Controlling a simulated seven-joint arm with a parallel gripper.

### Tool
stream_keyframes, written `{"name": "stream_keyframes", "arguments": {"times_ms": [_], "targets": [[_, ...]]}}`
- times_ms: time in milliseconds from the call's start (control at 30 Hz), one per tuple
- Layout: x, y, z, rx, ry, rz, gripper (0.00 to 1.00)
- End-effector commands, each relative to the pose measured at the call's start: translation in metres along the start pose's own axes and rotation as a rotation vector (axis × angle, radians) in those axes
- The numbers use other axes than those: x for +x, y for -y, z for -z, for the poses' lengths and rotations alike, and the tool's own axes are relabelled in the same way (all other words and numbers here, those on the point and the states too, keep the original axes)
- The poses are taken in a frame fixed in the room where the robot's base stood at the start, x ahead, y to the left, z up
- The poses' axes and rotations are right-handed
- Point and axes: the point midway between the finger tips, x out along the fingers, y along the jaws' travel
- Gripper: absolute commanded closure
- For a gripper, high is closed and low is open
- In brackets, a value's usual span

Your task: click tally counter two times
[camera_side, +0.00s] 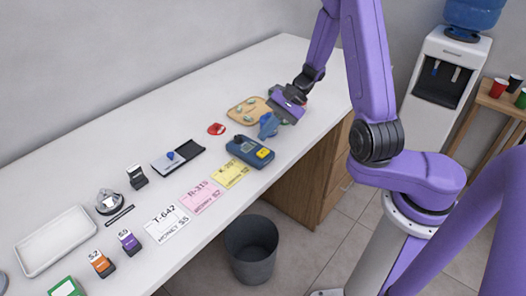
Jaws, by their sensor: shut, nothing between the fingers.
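My gripper (268,131) is shut and empty, with its blue fingers pointing down in front of a tan wooden board (238,112) near the far right part of the counter. I cannot tell if the fingertips touch anything. No tally counter can be made out for sure. A small dark device with a pale front (137,176) stands on the left half of the counter and may be it, but it is too small to tell. My gripper is well to the right of this device.
A blue and yellow device (250,151) lies near my gripper. A grey tray with a blue knob (178,158), a red disc (216,129), a silver bell (109,201), paper tickets (201,196) and a white tray (55,240) are on the white counter. A bin (251,250) stands below.

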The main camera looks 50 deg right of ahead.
Motion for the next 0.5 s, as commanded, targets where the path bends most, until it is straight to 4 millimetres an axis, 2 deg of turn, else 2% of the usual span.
{"name": "stream_keyframes", "arguments": {"times_ms": [200, 500], "targets": [[0.014, -0.01, 0.01, 0.001, 0.001, 0.001, 1.0], [0.019, -0.014, 0.014, -0.001, -0.001, 0.0, 1.0]]}}
